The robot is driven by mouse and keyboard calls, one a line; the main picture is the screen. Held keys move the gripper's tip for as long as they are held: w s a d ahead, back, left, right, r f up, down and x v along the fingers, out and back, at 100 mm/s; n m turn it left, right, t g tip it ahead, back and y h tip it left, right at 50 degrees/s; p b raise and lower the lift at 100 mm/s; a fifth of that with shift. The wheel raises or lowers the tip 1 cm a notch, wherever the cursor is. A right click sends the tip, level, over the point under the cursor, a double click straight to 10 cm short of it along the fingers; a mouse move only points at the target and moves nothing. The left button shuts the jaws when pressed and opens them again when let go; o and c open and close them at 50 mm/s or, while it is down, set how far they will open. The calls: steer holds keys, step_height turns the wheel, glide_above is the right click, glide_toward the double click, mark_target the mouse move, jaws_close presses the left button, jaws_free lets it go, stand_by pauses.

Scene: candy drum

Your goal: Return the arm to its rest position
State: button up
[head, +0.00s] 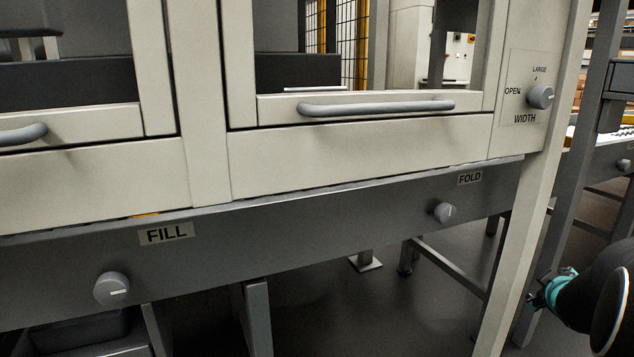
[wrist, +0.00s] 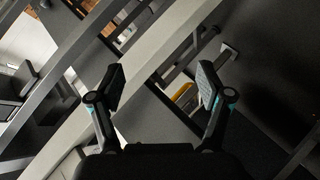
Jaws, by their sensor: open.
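My gripper (wrist: 160,88) shows in the wrist view with its two dark fingers spread wide apart and nothing between the pads. In the head view, part of my gripper (head: 545,293) and a dark arm link show at the lower right edge, beside the machine's pale corner post. The gripper is apart from the knobs and handles. The rest of my arm is out of the head view.
The machine has a FILL knob (head: 111,289), a FOLD knob (head: 445,212), a WIDTH knob (head: 540,96) and a window handle (head: 375,107). The pale corner post (head: 522,240) stands close to my gripper. Open floor (head: 340,310) shows under the machine.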

steer(key=s+a+r+m+g+y+p, duration=0.1)
steer(key=s+a+m+g+p, duration=0.2)
steer(key=s+a, duration=0.55)
steer(key=s+a+r+m+g+y+p, duration=0.15)
steer(key=s+a+m+g, duration=0.3)
steer(key=a, duration=0.65)
steer(key=s+a+r+n+t+y+p, duration=0.1)
steer(key=s+a+r+y+p, duration=0.1)
steer(key=a, duration=0.6)
steer(key=s+a+r+n+t+y+p, duration=0.1)
steer(key=s+a+r+n+y+p, duration=0.1)
steer(key=s+a+r, duration=0.3)
steer(key=a+r+p, duration=0.1)
steer(key=a, duration=0.3)
steer(key=shift+s+a+r+t, duration=0.15)
steer(key=shift+s+a+t, duration=0.1)
steer(key=shift+t, duration=0.1)
